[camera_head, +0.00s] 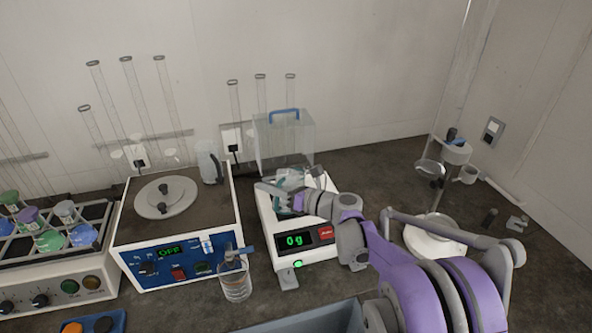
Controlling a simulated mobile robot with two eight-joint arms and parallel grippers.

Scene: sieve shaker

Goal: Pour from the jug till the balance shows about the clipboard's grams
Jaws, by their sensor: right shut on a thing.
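The balance (289,254) is white, and its green display reads 0 g. My right gripper (276,194) reaches in from the lower right over the balance's pan. It is shut on a small clear vessel (291,180), mostly hidden by the fingers; I cannot tell whether the vessel touches the pan. A clear jug with a dark handle (209,162) stands upright at the back right of the blue-fronted shaker. No clipboard shows, and my left gripper is not in view.
The shaker (130,240) with a round plate stands left of the balance, its display reading OFF. A blue-handled clear box (285,140) is behind the balance. A tube rack (50,235) is far left.

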